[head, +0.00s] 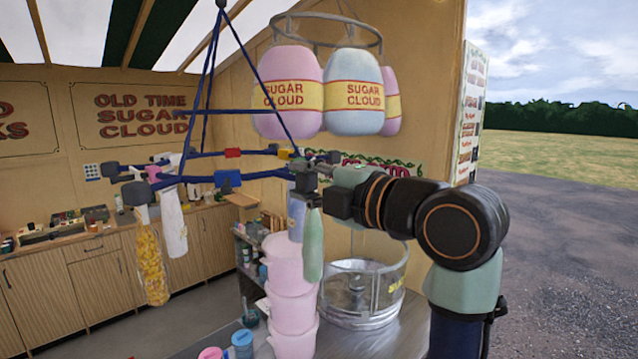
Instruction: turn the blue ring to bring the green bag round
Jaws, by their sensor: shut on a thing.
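The blue ring (265,175) hangs level from blue rods that meet at the top. It carries grey knobs and small coloured blocks. My gripper (312,174) reaches in from the right and is shut at the ring's right side, on what looks like a grey knob; its fingers hide the exact contact. The green bag (314,245) hangs long and narrow just below my gripper, in front of a bluish bag (296,217). A yellow patterned bag (151,265) and white bags (172,222) hang from the ring's left side.
A stack of pink tubs (291,295) stands close beneath the green bag. A round metal floss pan (360,295) with a clear guard is on the counter to the right. Large sugar cloud bags (290,90) hang above the ring. A wooden cabinet (65,285) stands behind left.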

